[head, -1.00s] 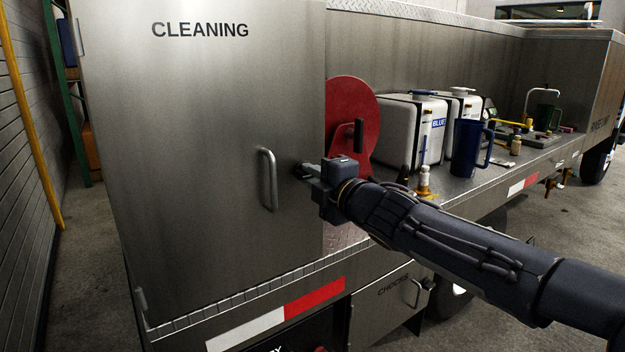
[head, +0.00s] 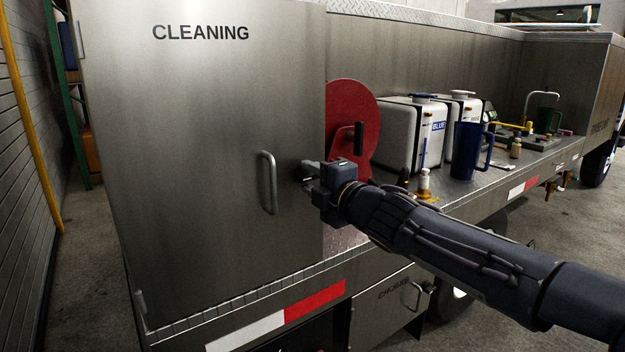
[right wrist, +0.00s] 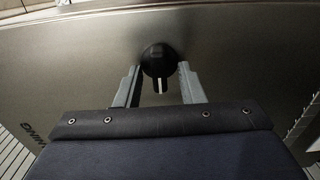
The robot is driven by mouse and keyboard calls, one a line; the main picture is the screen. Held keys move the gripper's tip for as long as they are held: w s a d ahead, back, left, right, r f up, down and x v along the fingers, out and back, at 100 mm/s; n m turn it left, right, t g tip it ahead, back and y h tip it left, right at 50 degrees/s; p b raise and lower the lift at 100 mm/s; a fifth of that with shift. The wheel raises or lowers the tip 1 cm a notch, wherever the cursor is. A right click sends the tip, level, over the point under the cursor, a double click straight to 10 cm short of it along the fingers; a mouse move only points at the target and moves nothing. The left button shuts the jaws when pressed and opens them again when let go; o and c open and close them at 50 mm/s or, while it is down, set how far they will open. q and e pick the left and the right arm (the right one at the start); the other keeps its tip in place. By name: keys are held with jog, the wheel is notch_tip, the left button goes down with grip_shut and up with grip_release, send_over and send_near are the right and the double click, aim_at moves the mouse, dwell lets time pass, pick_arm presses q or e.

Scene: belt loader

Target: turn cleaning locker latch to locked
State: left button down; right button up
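The cleaning locker (head: 215,130) is a tall steel box with a closed door, marked CLEANING, and a vertical bar handle (head: 268,182). Its latch is a round black knob (right wrist: 158,58) with a white mark, which points down in the right wrist view. My right gripper (head: 307,174) is at the door's right edge, right of the handle. In the right wrist view its two fingers (right wrist: 160,74) stand apart on either side of the knob, with a small gap visible on each side. In the head view the gripper mostly hides the knob. My left gripper is out of view.
Right of the locker, a red disc (head: 350,105), white containers (head: 412,140) and a blue jug (head: 467,150) stand on the truck's deck. A lower chocks door (head: 385,305) is below my right arm. Open floor (head: 560,260) lies to the right.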

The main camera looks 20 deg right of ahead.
jog(key=p+v, duration=0.1)
jog(key=v, duration=0.7)
jog(key=shift+p, duration=0.3)
jog(key=s+d+f+m+g+h+p, duration=0.25)
jog(key=s+d+m, duration=0.2)
jog(key=m, duration=0.25)
jog(key=s+d+f+m+g+h+p, duration=0.2)
jog(key=s+d+f+m+h+p, duration=0.15)
jog(key=s+m, duration=0.3)
jog(key=s+a+f+m+g+y+p, duration=0.1)
jog(key=s+a+f+m+g+p, duration=0.1)
jog(key=s, duration=0.6)
jog(key=s+a+f+m+g+y+p, duration=0.2)
jog(key=s+a+f+m+g+p, duration=0.1)
jog(key=s+f+m, duration=0.3)
jog(key=s+a+m+g, duration=0.1)
jog(key=s+m, duration=0.1)
jog(key=s, duration=0.1)
jog(key=shift+a+f+g+y, duration=0.3)
jog(key=shift+f+g, duration=0.05)
